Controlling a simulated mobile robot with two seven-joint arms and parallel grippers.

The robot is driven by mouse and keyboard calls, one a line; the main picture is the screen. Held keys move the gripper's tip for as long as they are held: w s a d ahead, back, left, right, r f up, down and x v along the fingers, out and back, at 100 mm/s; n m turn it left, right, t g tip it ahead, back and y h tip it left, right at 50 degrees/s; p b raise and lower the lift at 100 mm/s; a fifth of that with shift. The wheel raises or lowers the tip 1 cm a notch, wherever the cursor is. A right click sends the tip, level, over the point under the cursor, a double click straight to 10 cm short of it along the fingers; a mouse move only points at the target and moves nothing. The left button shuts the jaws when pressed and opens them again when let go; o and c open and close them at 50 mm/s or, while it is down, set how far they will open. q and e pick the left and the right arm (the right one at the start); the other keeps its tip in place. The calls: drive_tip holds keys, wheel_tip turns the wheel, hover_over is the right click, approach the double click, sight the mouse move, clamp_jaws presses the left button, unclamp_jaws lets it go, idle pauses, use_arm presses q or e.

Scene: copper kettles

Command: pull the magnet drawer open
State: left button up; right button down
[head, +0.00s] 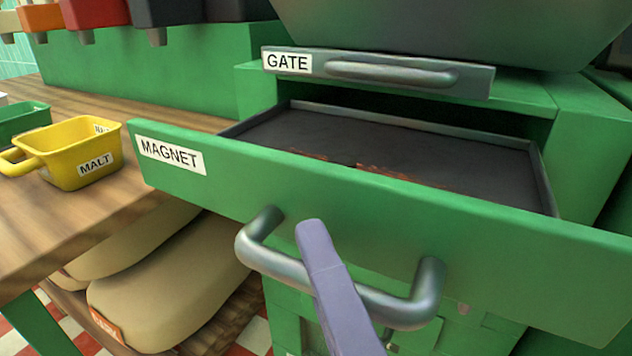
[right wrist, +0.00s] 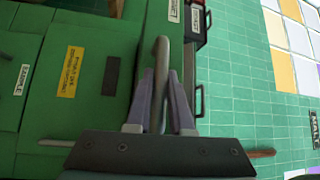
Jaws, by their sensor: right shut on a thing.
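The magnet drawer (head: 420,208) has a green front with a white MAGNET label and stands pulled out from the green machine. Its dark tray (head: 440,152) shows behind the front, with rusty reddish bits near the front edge. A silver bar handle (head: 262,256) is fixed to the drawer front. My right gripper (head: 314,232) is shut on this handle, with one purple finger in front of the bar. In the right wrist view the two purple fingers (right wrist: 161,88) stand on either side of the handle bar (right wrist: 162,62). My left gripper is not in view.
A grey GATE panel (head: 400,73) with its own handle sits above the drawer. A yellow MALT scoop (head: 75,150) and a green container (head: 22,122) stand on the wooden counter (head: 150,180) at left. Beige sacks (head: 165,285) lie on a shelf below.

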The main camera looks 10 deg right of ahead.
drive_tip(key=shift+s+a, duration=0.1)
drive_tip(key=shift+s, duration=0.1)
drive_tip(key=c, duration=0.8)
unclamp_jaws()
drive_tip(key=v, duration=1)
drive_tip(key=shift+w, duration=0.15)
